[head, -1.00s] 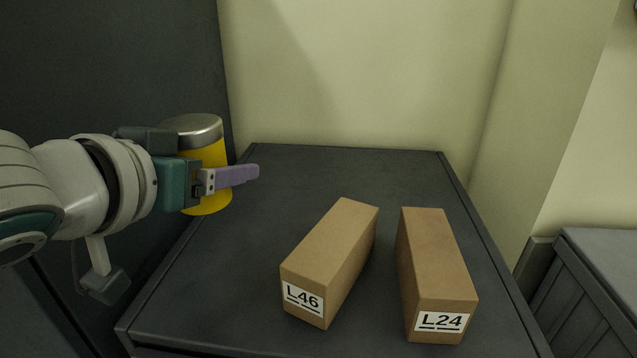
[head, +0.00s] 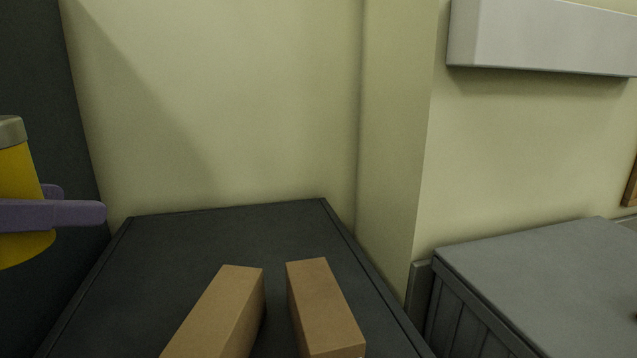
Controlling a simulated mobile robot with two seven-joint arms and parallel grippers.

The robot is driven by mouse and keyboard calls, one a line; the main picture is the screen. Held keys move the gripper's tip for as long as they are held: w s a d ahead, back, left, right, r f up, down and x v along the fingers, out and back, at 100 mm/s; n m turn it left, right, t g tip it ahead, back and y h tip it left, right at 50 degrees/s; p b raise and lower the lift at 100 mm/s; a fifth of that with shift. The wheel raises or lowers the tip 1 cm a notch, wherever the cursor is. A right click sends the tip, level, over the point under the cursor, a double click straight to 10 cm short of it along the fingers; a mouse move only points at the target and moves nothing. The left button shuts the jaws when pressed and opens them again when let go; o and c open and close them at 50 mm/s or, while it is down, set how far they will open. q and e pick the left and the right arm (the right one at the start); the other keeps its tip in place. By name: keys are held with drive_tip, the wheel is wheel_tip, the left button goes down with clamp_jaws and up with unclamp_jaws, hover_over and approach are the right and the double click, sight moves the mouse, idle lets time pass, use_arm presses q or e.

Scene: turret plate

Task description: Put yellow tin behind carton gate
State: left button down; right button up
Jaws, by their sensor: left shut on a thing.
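The yellow tin (head: 18,205) with a silver lid is at the left edge of the head view, partly cut off. My left gripper (head: 75,212) shows only its purple fingers, which are shut on the tin and hold it upright, left of the dark table top. Two brown cartons stand on the table: the left carton (head: 218,312) and the right carton (head: 322,308). A narrow gap lies between them. Their near ends are cut off or barely in view, and no labels show now. My right gripper is not in view.
The dark table top (head: 220,235) is clear behind the cartons up to the pale wall (head: 230,120). A dark panel (head: 35,80) rises at the left. A grey chest (head: 540,275) stands at the right, under a pale wall box (head: 545,35).

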sight(13, 152)
use_arm(q)
drive_tip(key=s+d+r+m+g+h+p, duration=0.2)
drive_tip(key=s+r+m+h+p, duration=0.1)
drive_tip(key=r+p, duration=0.55)
drive_tip(key=s+d+r+m+g+h+p, duration=0.2)
drive_tip(key=s+r+m+p, duration=0.15)
drive_tip(key=r+p, duration=0.45)
drive_tip(key=w+a+f+n+t+y+b, duration=0.1)
drive_tip(key=f+n+b, duration=0.1)
drive_tip(key=f, duration=0.2)
drive_tip(key=w+a+f+n+t+y+b, duration=0.1)
drive_tip(key=w+f+n+y+b, duration=0.1)
drive_tip(key=f+b, duration=0.1)
drive_tip(key=w+a+f+n+t+y+b, duration=0.1)
drive_tip(key=w+f+n+b, duration=0.1)
drive_tip(key=f, duration=0.3)
drive_tip(key=shift+w+a+f+y+b, duration=0.2)
drive_tip(key=shift+a+y+b, duration=0.1)
drive_tip(key=shift+b, duration=0.3)
drive_tip(key=w+a+f+n+t+y+b, duration=0.2)
drive_tip(key=w+a+f+n+y+b, duration=0.3)
drive_tip(key=f+n+y+b, duration=0.2)
drive_tip(key=shift+w+y+b, duration=0.35)
drive_tip(key=shift+y+b, duration=0.05)
drive_tip(key=shift+b, duration=0.25)
